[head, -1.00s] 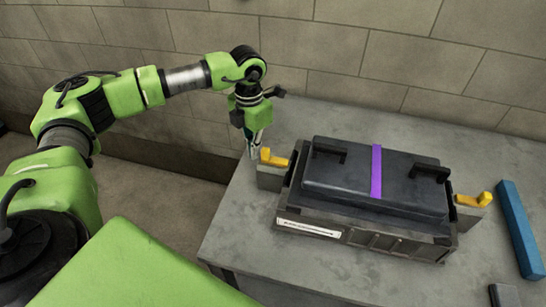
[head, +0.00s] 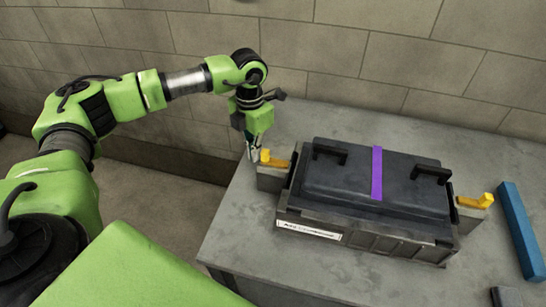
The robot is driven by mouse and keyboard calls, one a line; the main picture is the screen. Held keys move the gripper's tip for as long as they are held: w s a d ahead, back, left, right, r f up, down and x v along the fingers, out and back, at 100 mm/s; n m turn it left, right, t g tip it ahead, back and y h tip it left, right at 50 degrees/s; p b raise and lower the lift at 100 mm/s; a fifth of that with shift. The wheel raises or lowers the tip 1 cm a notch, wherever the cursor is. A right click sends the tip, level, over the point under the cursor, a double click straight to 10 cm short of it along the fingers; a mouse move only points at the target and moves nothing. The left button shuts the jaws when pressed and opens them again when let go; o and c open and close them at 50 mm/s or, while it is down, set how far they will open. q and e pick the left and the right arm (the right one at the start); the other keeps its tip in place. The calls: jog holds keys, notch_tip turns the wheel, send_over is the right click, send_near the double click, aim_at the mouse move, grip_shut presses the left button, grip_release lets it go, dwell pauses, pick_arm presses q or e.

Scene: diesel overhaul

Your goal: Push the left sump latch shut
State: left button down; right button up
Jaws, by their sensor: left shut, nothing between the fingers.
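The sump (head: 370,243) is a dark grey ribbed box on the table, with a dark lid (head: 340,178) on it. The left sump latch (head: 272,160) is a yellow lever on a grey block at the box's left end. The right latch (head: 476,202) is a like yellow lever at the right end. My left gripper (head: 253,155) is shut and empty, pointing down right beside the left latch on its outer side. I cannot tell whether the fingertips touch it. My right gripper does not show.
The lid has two black handles and a purple stripe (head: 377,172). A blue bar (head: 519,230) lies at the table's right, with a small dark block (head: 506,296) near the front. The grey table (head: 245,225) is bare left of the sump. A block wall stands behind.

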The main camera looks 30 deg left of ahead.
aim_at(266, 151)
pick_arm(q)
jog(key=shift+w+d, duration=0.1)
jog(key=shift+d, duration=0.3)
jog(key=shift+w+d, duration=0.25)
jog(key=shift+d, duration=0.6)
jog(key=shift+w+d, duration=0.2)
jog(key=shift+d, duration=0.65)
jog(key=shift+s+a, duration=0.15)
jog(key=shift+a, duration=0.35)
jog(key=shift+r+p, duration=2.1)
jog(key=shift+r, duration=1.95)
